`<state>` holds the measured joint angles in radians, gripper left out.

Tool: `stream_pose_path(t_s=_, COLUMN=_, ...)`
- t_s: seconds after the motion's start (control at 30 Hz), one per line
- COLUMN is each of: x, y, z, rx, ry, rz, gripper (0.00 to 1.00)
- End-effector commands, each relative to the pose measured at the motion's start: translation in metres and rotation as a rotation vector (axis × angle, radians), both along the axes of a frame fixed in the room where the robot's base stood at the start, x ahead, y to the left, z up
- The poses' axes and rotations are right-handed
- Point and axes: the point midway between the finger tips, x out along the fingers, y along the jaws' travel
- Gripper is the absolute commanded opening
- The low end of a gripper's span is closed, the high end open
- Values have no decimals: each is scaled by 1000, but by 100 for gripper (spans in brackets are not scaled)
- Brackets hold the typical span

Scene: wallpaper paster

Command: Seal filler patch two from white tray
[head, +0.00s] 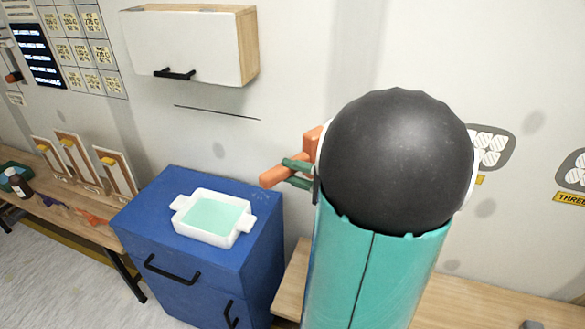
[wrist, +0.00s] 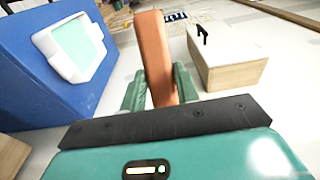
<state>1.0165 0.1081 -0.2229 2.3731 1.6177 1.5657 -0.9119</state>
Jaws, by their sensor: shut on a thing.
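My gripper (head: 290,172) is shut on an orange bar-shaped tool (head: 275,177). In the wrist view the orange tool (wrist: 155,55) stands up between the two green fingers of my gripper (wrist: 160,92). The white tray (head: 203,236), with two side handles and a pale green filling, sits on the blue cabinet. The tool is to the right of the tray and apart from it. On the wall, a grey oval patch with white pads (head: 492,148) is partly hidden behind my arm, its label mostly covered. Another patch (head: 575,172) at the right edge has a label reading "THREE".
The blue cabinet (head: 150,235) has black handles. A wall cupboard (head: 185,45) with a white door hangs above it. A wooden bench (head: 90,225) at left holds upright boards and a dark bottle (head: 18,183). Another wooden surface (head: 465,292) runs below the wall at right.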

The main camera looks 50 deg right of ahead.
Motion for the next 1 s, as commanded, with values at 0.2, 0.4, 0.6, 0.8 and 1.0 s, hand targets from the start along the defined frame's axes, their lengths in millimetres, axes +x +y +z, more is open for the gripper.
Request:
stream_pose_path(t_s=0.2, x=-2, y=2, z=0, rx=-1, ry=0, rz=0, gripper=2)
stream_pose_path(t_s=0.4, x=-2, y=0, z=0, rx=0, ry=0, rz=-5, gripper=2)
stream_pose_path(t_s=0.6, x=5, y=-17, z=0, rx=0, ry=0, rz=-3, gripper=2)
stream_pose_path(t_s=0.8, x=15, y=-39, z=-1, rx=0, ry=1, rz=-3, gripper=2)
stream_pose_path(t_s=1.0, x=22, y=-54, z=0, rx=0, ry=0, rz=-4, gripper=2)
